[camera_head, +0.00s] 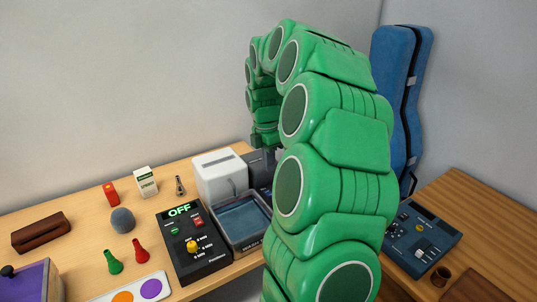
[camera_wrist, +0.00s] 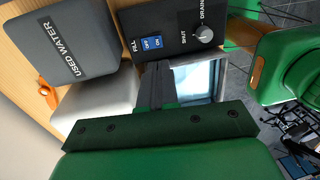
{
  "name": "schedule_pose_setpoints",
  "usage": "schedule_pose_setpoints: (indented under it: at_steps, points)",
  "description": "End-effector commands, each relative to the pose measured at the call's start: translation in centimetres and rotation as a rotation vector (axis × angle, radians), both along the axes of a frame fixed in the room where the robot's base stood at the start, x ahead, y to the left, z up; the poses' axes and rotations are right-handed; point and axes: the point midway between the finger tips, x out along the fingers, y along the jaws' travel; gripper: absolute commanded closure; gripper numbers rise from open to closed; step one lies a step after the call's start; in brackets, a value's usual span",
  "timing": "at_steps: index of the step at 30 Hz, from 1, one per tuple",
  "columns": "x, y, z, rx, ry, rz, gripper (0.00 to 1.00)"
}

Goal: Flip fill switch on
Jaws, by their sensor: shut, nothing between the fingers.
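The blue fill switch (camera_wrist: 151,43) sits on a black control panel (camera_wrist: 180,14) in the wrist view, under the word FILL. It has two labelled halves, OFF and ON; I cannot tell which half is pressed in. A grey drain knob (camera_wrist: 204,33) is beside it, marked DRAIN and SHUT. My gripper (camera_wrist: 157,70) is shut and empty, its dark fingertips just below the switch in the picture; I cannot tell whether they touch the panel.
A grey USED WATER container (camera_wrist: 68,42) stands left of the panel. A basin (camera_head: 241,219) and a white box (camera_head: 219,175) are near it. A black device (camera_head: 193,243) reading OFF stands in front.

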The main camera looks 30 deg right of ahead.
Motion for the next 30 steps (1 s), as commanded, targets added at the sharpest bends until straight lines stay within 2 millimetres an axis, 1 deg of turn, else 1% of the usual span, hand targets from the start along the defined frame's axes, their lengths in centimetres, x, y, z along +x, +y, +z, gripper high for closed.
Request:
schedule_pose_setpoints:
  at_steps: [1, 6, 12, 15, 21, 30]
  points:
    - [-0.2, 0.0, -0.8, 0.001, 0.003, -0.001, 1.00]
    - [-0.6, 0.0, -3.7, 0.001, 0.006, 0.001, 1.00]
    - [-0.9, 0.0, -6.7, 0.000, 0.004, 0.000, 1.00]
    - [-1.0, 0.0, -7.8, 0.001, 0.003, 0.001, 1.00]
    - [-1.1, 0.0, -8.9, 0.000, 0.001, 0.000, 1.00]
    - [-1.1, 0.0, -9.0, 0.000, -0.001, 0.000, 1.00]
